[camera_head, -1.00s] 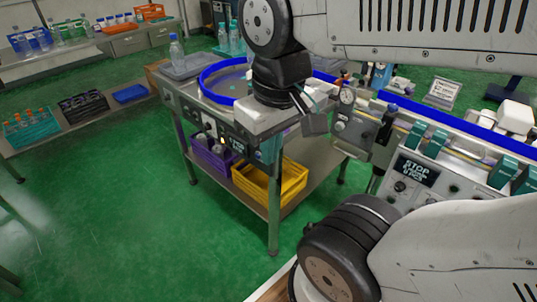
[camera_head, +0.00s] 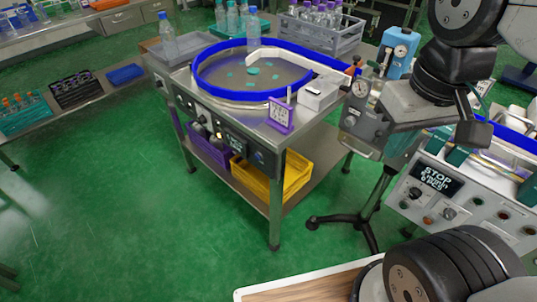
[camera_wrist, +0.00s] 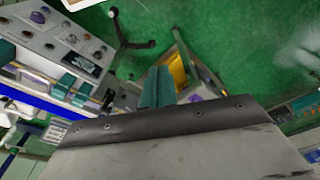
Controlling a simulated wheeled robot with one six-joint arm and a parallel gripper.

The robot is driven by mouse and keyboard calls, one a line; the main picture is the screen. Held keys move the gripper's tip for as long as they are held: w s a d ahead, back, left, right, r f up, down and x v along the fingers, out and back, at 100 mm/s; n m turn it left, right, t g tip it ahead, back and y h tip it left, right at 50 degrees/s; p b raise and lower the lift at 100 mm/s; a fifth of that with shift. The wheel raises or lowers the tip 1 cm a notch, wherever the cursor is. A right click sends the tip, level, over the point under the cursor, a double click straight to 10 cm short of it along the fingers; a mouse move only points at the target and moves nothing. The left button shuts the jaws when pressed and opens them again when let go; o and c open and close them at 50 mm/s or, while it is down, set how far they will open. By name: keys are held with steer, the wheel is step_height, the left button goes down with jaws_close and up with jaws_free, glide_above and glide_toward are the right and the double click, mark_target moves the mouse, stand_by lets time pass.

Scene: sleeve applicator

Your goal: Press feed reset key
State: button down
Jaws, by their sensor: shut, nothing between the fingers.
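My gripper (camera_head: 400,152) is shut and empty, its teal fingers hanging below the grey gripper body at the right of the head view. The teal fingers also show in the wrist view (camera_wrist: 157,88), side by side and pointing away from the camera. A control panel (camera_head: 470,208) with a black STOP sign and several coloured buttons is at the right, apart from the fingers; it is at the upper left of the wrist view (camera_wrist: 40,38). The feeder table's front panel (camera_head: 215,127) carries knobs and a small screen. I cannot read which control is the feed reset key.
A blue-rimmed feeder bowl (camera_head: 203,86) stands on a steel table, with a purple sign (camera_head: 280,115) at its corner. A yellow crate (camera_head: 290,180) is on the lower shelf. A black-footed stand (camera_head: 345,222) is between table and panel. Green floor at left is clear.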

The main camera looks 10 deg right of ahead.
steer(key=w+d+f+n+g+h, duration=0.3)
steer(key=w+f+n+h, duration=0.1)
steer(key=w+n+h, duration=0.15)
steer(key=n+t+h, duration=0.7)
steer(key=n+t, duration=0.6)
steer(key=n, duration=1.3)
glide_above(258, 157)
steer(key=s+d, duration=0.3)
steer(key=s, duration=0.2)
step_height(258, 157, down, 15)
steer(key=s+a+f+n+t+y, duration=0.2)
steer(key=a+f+n+t+y, duration=0.3)
steer(key=a+f+n+y, duration=0.4)
steer(key=a+f+n, duration=0.3)
steer(key=a+f, duration=0.1)
steer(key=f, duration=0.1)
steer(key=shift+s+a+t, duration=0.3)
steer(key=shift+d+y, duration=0.1)
steer(key=shift+y, duration=0.15)
steer(key=w+d, duration=0.5)
steer(key=d, duration=0.2)
